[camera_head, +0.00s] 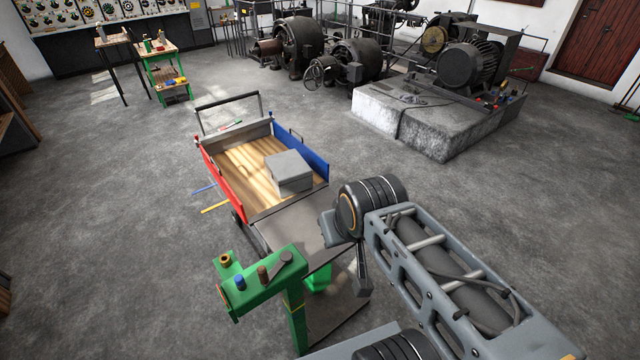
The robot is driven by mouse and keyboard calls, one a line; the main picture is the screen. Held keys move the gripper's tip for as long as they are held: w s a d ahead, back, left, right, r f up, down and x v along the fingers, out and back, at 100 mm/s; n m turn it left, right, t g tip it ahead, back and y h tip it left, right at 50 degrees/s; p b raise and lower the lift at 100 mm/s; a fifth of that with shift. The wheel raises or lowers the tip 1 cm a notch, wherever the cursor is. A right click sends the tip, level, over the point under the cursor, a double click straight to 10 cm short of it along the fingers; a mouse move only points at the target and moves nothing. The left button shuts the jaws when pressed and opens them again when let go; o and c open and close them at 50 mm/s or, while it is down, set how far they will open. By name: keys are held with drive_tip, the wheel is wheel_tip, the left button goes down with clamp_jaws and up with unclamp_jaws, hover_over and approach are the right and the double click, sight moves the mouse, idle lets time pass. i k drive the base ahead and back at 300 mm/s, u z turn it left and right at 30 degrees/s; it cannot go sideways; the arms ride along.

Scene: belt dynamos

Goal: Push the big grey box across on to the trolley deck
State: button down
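The big grey box (289,168) sits on the wooden deck of the trolley (243,165), at its right side near the blue side board. The trolley has a red board on the left, a blue board on the right and a dark push handle at the far end. A grey metal table top (296,222) adjoins the near end of the deck, and nothing stands on its visible part. My gripper (362,285) hangs at the table's right edge, apart from the box. Its fingers are partly hidden and too small to read.
A green stand (262,283) with small coloured parts rises at the near side of the table. Blue and yellow strips (215,208) lie on the floor left of the trolley. A concrete plinth (430,120) with machines stands at the back right. The floor between is clear.

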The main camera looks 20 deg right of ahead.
sight(288, 172)
drive_tip(key=z, duration=2.05)
drive_tip(key=i, duration=3)
drive_tip(key=u, duration=4.7)
drive_tip(key=i, duration=0.5)
